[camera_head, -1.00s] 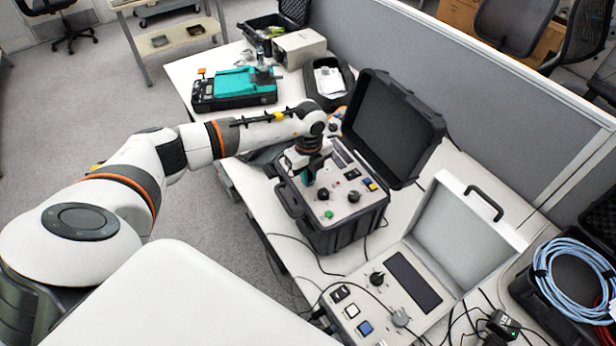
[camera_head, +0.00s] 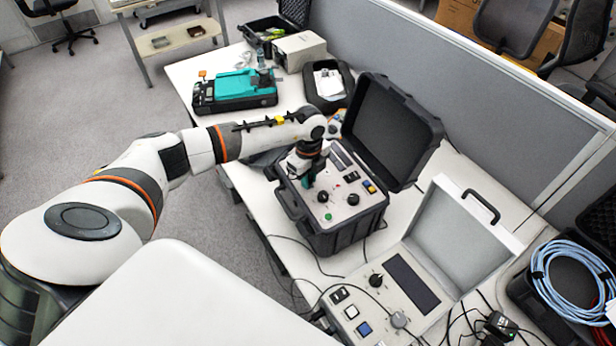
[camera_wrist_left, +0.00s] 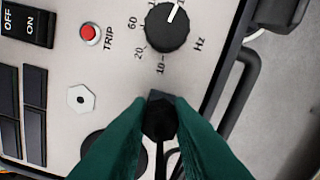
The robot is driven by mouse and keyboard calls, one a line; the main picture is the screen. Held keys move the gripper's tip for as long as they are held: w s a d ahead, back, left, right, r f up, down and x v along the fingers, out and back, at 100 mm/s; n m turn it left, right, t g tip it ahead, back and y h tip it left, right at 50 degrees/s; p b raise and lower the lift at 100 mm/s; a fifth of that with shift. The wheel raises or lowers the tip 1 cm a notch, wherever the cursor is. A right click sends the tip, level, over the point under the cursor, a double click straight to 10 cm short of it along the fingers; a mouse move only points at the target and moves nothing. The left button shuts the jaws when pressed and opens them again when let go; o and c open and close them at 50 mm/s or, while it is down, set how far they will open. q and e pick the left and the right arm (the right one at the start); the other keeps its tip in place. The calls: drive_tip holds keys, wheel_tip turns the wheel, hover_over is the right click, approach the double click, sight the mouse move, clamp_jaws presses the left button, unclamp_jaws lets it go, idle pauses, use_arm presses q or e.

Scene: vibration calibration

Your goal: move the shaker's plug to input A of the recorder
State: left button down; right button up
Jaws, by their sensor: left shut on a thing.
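My left gripper (camera_head: 308,182) is over the panel of the open black case (camera_head: 340,222), the unit with knobs and a green button. In the left wrist view its two green fingers (camera_wrist_left: 160,125) are shut on a black plug (camera_wrist_left: 160,114), with a dark cable running down between them. The plug is just below a black dial (camera_wrist_left: 168,27) marked Hz. I cannot tell whether the plug is seated in the panel or clear of it. A pale case (camera_head: 390,295) with a raised lid, a dark screen and knobs stands in front; I see no readable input label on it. My right gripper is out of view.
The black case's raised lid (camera_head: 393,130) stands behind the gripper. Loose black cables cross the front of the table. A teal instrument (camera_head: 235,90) stands at the back left. A blue cable coil (camera_head: 570,280) lies at the right. A grey partition (camera_head: 480,120) closes the back.

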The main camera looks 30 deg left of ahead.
use_arm(q)
drive_tip(key=shift+n, duration=0.4)
drive_tip(key=c, duration=1.2)
unclamp_jaws()
drive_tip(key=shift+a, duration=0.1)
drive_tip(key=shift+r, duration=0.15)
drive_tip(key=shift+r+p, duration=2.1)
drive_tip(key=shift+r, duration=0.25)
